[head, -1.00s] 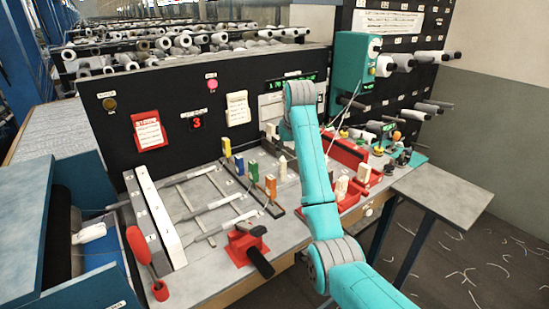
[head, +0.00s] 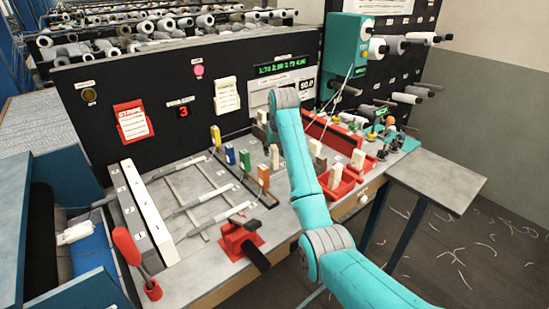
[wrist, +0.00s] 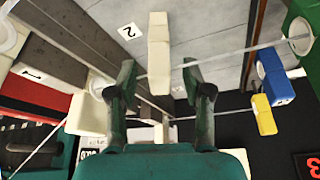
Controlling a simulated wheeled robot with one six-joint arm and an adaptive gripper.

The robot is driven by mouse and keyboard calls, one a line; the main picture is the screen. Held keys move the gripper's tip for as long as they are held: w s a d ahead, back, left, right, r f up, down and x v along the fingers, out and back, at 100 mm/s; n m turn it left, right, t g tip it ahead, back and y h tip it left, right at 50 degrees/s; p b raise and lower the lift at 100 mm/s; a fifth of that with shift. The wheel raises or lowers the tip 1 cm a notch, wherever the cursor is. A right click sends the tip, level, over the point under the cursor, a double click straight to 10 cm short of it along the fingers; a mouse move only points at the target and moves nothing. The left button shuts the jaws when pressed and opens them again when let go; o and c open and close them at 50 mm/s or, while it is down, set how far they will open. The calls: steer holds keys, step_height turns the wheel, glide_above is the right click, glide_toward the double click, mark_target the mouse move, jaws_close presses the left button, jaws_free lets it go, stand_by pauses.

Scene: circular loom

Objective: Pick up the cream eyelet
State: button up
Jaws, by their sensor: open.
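The cream eyelet (wrist: 159,45) is a narrow upright block in the middle of the wrist view. In the head view a cream block (head: 274,156) stands on the grey bench, just left of my arm and behind the orange eyelet. My gripper (wrist: 158,77) is open, with one dark green finger on each side of the eyelet's near end. Gaps show between the eyelet and both fingers. In the head view my arm hides most of the gripper.
Yellow (head: 216,135), blue (head: 230,154), green (head: 244,160) and orange (head: 263,176) eyelets stand to the left. Thin threads cross close to the gripper in the wrist view. A red tray (head: 343,184) lies to the right, and a black panel (head: 160,92) rises behind.

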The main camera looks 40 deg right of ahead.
steer(key=shift+x, duration=1.25)
jaws_close()
step_height(320, 180, up, 10)
